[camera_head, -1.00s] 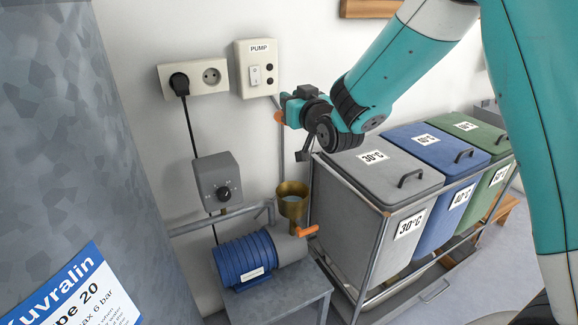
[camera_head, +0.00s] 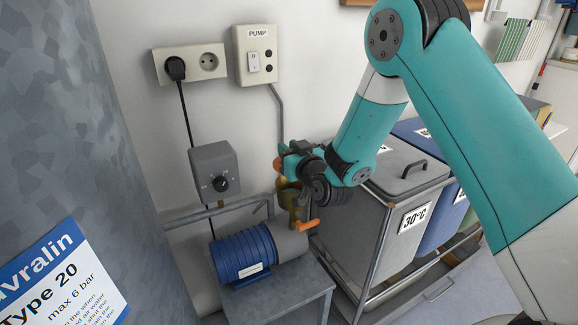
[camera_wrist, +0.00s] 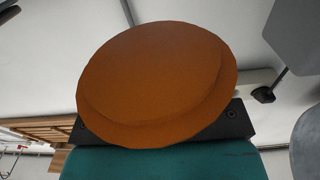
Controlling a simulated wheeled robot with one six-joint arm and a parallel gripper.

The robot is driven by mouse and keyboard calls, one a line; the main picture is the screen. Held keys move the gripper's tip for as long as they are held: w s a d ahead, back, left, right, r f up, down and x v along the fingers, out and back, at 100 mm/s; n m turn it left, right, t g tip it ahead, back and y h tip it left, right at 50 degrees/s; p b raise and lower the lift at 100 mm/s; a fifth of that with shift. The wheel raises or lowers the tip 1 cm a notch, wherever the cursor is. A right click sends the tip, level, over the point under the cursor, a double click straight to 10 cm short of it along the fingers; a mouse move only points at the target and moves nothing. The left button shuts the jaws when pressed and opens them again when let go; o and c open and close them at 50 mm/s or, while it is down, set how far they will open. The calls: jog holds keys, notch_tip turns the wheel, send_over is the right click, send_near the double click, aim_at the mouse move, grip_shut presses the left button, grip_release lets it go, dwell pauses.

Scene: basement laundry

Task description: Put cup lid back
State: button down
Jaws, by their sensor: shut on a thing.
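The cup lid is an orange-brown disc (camera_wrist: 157,72) that fills much of the wrist view. Only a small orange edge of the lid (camera_head: 277,163) shows at the tip of my gripper in the head view. My gripper (camera_head: 287,160) is shut on the lid and hides most of it there. I cannot tell whether the lid touches the cup.
An orange lever (camera_head: 308,225) sticks out beside the cup. A grey dial box (camera_head: 214,170) and a pump switch box (camera_head: 256,55) are on the wall. A metal pipe (camera_head: 280,130) runs down behind the gripper. A grey laundry bin (camera_head: 375,205) stands close on the right.

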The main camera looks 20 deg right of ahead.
jog(key=shift+f+b, duration=0.8)
jog(key=shift+f, duration=0.65)
jog(key=shift+f, duration=0.1)
jog(key=shift+f+b, duration=0.55)
jog(key=shift+b, duration=0.15)
jog(key=c, duration=1)
grip_release()
jog(key=shift+r, duration=0.15)
